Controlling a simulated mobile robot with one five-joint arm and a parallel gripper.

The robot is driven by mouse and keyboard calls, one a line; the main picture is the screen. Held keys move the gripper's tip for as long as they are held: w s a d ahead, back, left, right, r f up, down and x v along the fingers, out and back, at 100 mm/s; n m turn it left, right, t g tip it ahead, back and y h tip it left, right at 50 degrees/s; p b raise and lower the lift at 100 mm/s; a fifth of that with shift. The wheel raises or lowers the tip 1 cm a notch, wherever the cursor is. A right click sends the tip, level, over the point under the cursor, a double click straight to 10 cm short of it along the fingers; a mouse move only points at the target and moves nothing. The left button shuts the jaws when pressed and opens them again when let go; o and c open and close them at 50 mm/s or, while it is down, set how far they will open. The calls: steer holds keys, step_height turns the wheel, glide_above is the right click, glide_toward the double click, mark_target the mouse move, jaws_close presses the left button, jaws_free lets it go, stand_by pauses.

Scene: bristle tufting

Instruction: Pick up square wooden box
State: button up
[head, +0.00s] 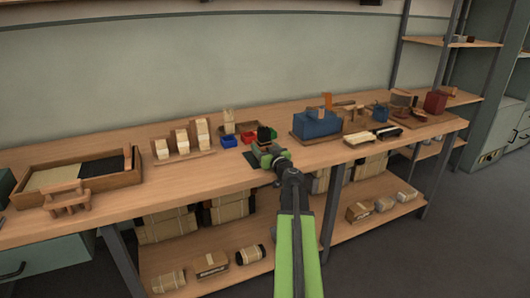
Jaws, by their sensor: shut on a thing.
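My gripper (268,155), green and dark, reaches over the front of the long wooden workbench (330,153). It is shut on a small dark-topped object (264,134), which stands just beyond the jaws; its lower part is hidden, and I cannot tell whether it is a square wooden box. An upright pale wooden block (228,120) stands a little to the left. A large rectangular wooden tray (130,177) with pale and dark panels lies at the left end of the bench.
Small blue (229,141) and red (248,137) bins are close to my gripper's left. A blue box (316,123) stands to the right. Pale blocks on a stand (183,141) are left.

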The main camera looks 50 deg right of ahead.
mark_target(266, 138)
steer(key=shift+c, duration=1)
steer(key=shift+r, duration=0.1)
step_height(266, 138, up, 4)
steer(key=p, duration=0.4)
steer(key=shift+r, duration=0.15)
steer(key=s+d+r+p, duration=0.6)
steer(key=d+p, duration=0.1)
steer(key=d, duration=0.2)
steer(key=shift+s+d+r, duration=0.25)
steer(key=shift+s+d, duration=0.05)
steer(key=shift+d, duration=0.1)
